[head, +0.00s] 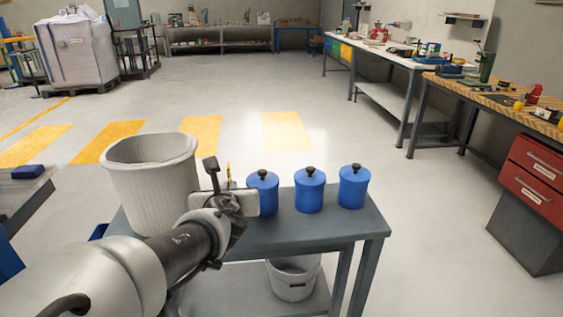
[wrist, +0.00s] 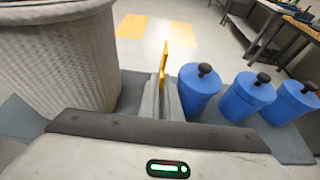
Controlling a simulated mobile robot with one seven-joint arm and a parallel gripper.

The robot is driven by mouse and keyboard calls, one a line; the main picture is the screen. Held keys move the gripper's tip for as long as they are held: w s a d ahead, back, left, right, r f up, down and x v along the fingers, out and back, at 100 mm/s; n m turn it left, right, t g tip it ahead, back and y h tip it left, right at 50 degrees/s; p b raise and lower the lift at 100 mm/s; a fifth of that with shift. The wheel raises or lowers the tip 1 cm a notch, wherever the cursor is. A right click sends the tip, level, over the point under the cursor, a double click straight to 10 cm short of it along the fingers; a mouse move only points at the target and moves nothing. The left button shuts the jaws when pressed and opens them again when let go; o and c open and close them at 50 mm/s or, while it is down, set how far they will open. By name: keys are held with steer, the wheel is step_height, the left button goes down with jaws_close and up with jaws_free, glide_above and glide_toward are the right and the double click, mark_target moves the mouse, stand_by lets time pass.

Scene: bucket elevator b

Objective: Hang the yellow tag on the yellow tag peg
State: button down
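The yellow tag (wrist: 164,60) stands upright, edge-on, between the fingertips of my gripper (wrist: 164,92) in the wrist view. The fingers are close together and look shut on it. In the head view my gripper (head: 230,186) is above the grey table, with a thin sliver of the yellow tag (head: 229,171) rising from it. It sits between the white ribbed bin and the nearest blue canister. I cannot make out the yellow tag peg in either view.
A white ribbed bin (head: 152,180) stands left on the grey table (head: 290,232). Three blue lidded canisters (head: 309,193) stand to the right. A white bucket (head: 293,279) is on the lower shelf. A workbench (head: 500,98) and red drawers (head: 535,180) are at the right. The floor beyond is open.

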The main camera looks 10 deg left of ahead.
steer(key=shift+f+b, duration=1.05)
steer(key=shift+f, duration=2)
steer(key=shift+f, duration=0.1)
steer(key=c, duration=2)
jaws_free()
steer(key=shift+r, duration=0.2)
